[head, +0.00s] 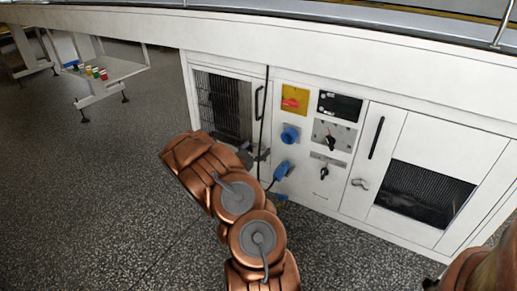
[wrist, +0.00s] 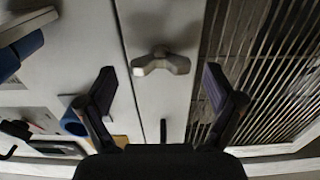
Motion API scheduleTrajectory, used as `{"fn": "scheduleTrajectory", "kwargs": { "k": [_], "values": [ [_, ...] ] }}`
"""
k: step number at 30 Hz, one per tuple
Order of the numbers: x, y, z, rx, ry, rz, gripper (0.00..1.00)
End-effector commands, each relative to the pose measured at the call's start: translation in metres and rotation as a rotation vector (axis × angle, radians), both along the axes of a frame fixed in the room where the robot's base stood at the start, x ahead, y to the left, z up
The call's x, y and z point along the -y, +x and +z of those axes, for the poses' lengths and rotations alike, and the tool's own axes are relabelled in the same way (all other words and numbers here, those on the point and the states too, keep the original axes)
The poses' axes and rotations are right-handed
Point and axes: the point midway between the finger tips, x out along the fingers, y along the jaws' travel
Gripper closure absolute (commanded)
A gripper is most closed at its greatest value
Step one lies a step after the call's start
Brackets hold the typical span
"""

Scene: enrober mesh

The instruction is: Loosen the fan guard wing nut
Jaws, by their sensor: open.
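A grey metal wing nut (wrist: 160,62) sits on a pale door frame beside a barred guard (wrist: 265,70) in the wrist view. My gripper (wrist: 158,73) is open, with one dark finger to each side of the nut. I see no contact, and the gap in depth is hard to judge. In the head view my gripper (head: 258,158) is at the left door, below its handle, partly hidden by my arm; that nut cannot be made out there. A similar wing nut (head: 360,183) shows on the right door, beside a dark mesh window (head: 425,193).
Blue connectors (head: 290,134) and a blue plug (head: 283,170) stick out right of my gripper in the head view. Black door handles (head: 376,138) and a red-yellow switch (head: 294,99) are on the panel.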

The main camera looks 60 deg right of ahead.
Motion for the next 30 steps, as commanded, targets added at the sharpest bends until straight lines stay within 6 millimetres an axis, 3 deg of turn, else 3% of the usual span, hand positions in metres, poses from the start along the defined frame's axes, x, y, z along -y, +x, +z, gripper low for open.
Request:
{"fn": "scheduleTrajectory", "kwargs": {
  "k": [6, 18, 30],
  "values": [
    [0.015, 0.001, 0.000, 0.003, 0.000, -0.001, 0.08],
    [0.018, 0.001, 0.000, 0.001, 0.001, 0.001, 0.08],
    [0.018, 0.001, 0.000, 0.001, 0.001, 0.001, 0.49]
  ]
}}
